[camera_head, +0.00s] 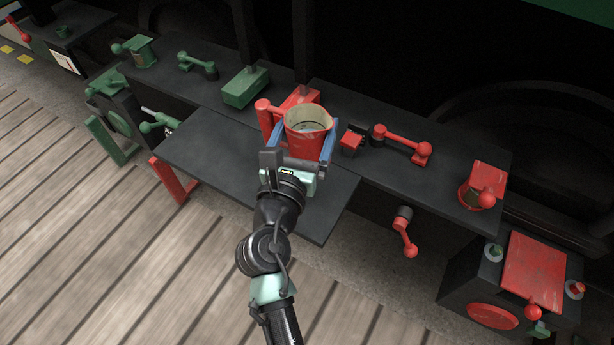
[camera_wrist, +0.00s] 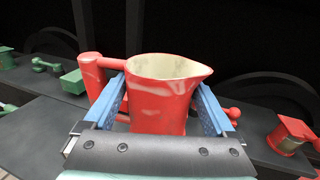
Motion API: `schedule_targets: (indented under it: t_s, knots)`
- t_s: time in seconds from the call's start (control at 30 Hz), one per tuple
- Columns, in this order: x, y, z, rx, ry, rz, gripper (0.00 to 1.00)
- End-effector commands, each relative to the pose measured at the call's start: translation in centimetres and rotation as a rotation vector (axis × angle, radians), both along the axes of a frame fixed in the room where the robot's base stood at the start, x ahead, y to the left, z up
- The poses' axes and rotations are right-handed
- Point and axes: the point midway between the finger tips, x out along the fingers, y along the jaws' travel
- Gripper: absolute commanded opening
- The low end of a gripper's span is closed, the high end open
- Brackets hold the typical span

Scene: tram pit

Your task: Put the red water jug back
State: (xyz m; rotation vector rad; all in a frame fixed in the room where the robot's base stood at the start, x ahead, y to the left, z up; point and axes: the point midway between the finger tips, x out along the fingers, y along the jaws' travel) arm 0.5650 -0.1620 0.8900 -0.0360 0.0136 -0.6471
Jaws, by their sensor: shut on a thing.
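The red water jug (camera_head: 306,141) is upright between the blue fingers of my gripper (camera_head: 304,139), with its pale inside showing from above. In the wrist view the jug (camera_wrist: 160,95) has its spout to the right and its thick handle to the left. My gripper (camera_wrist: 162,105) is shut on the jug's body, one finger on each side. The jug is over the back edge of the lower dark shelf (camera_head: 215,160), by the upper dark bench (camera_head: 335,103). Whether its base touches a surface is hidden.
A red block (camera_head: 297,98) stands just behind the jug and a green block (camera_head: 246,87) to its left. A red lever (camera_head: 402,144) lies to the right. A red lidded pot (camera_head: 482,188) stands at the bench's right end. The lower shelf is clear on the left.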

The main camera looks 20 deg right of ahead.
Motion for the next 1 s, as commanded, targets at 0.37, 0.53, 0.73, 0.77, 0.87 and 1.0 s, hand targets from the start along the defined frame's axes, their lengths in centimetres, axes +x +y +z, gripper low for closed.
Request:
schedule_targets:
  t_s: [0.37,0.53,0.73,0.77,0.87,1.0]
  knots:
    - [0.0,0.0,-6.6,-0.002,-0.004,0.001,0.00]
    - [0.0,0.0,-9.1,-0.001,-0.002,0.002,0.00]
    - [0.0,0.0,-11.3,-0.001,-0.003,0.001,0.00]
    - [0.0,0.0,-11.4,-0.001,-0.003,0.001,0.00]
    - [0.0,0.0,-11.4,-0.001,0.000,0.001,0.00]
    - [-0.1,0.0,-11.8,0.001,0.006,0.001,0.95]
